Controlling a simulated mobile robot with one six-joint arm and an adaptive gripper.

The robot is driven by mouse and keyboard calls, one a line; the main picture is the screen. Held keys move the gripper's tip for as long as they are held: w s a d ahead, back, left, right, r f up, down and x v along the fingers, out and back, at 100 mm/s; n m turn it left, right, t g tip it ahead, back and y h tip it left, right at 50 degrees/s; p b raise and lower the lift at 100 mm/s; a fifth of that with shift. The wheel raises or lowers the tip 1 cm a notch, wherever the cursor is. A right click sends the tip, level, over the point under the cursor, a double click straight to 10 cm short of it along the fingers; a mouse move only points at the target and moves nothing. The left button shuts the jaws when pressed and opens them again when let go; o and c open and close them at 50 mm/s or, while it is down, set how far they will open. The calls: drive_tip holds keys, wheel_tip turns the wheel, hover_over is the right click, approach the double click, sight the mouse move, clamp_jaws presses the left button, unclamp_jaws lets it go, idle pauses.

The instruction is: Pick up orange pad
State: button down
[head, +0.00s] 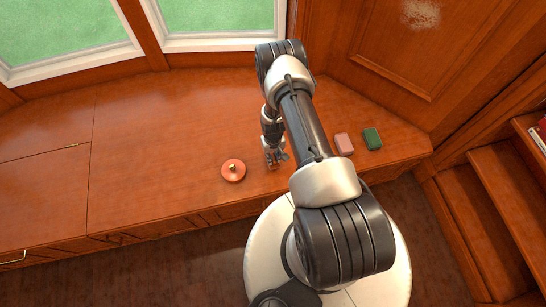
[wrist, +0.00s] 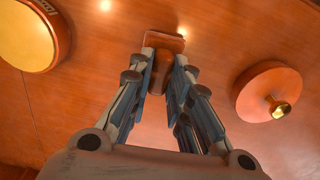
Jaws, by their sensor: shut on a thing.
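My gripper (head: 276,158) is low over the wooden bench top, left of my forearm. In the wrist view my gripper (wrist: 168,88) has its fingers on either side of a small orange-brown block, the orange pad (wrist: 164,42), and is shut on it. One end of the pad shows beyond the fingertips; the rest is partly hidden between them. In the head view the fingers and arm mostly hide the pad. I cannot tell whether it touches the bench.
A round orange-red lid-like thing with a gold knob (head: 233,171) lies just left of my gripper; it also shows in the wrist view (wrist: 252,94). A pink pad (head: 344,143) and a green pad (head: 372,138) lie right of my forearm. The bench (head: 150,130) is clear farther left.

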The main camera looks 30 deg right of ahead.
sight(273, 157)
wheel_tip(273, 157, up, 19)
drive_tip(key=p, duration=0.5)
drive_tip(key=shift+r, duration=0.2)
drive_tip(key=c, duration=2.1)
unclamp_jaws()
clamp_jaws()
